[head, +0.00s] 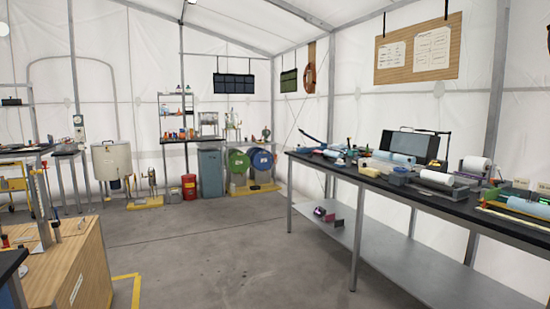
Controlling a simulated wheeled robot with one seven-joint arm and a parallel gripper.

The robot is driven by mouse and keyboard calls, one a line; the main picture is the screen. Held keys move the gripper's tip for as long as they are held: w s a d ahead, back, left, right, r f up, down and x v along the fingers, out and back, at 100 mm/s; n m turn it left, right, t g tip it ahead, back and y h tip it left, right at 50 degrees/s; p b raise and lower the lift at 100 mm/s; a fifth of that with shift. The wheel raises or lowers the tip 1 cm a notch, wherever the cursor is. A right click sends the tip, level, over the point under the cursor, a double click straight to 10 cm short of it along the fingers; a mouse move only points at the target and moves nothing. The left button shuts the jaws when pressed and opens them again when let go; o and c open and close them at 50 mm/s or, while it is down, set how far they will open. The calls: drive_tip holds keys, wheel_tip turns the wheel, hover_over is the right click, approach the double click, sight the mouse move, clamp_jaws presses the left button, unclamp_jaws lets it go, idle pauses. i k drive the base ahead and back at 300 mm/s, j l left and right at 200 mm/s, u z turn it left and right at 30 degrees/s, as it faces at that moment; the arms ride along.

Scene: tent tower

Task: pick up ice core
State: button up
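Several pale cylinders lie on the long black-topped table (400,188) at the right, and any of them could be the ice core. One is a white cylinder (437,178) near the table's middle. A larger white roll (475,166) lies behind it to the right. A pale blue cylinder (528,207) lies near the right edge of the picture. Other pale blue pieces (393,157) lie farther along the table. They are too small to tell apart surely. My gripper is not in view.
The grey floor (220,230) is open between the table and a wooden crate (75,270) at the front left. Blue and green reels (262,160), a grey cabinet (210,172) and a red can (189,187) stand at the back. A grey shelf (385,255) runs under the table.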

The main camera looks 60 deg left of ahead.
sight(331, 154)
drive_tip(key=i+l+u, duration=0.1)
drive_tip(key=u, duration=1.85)
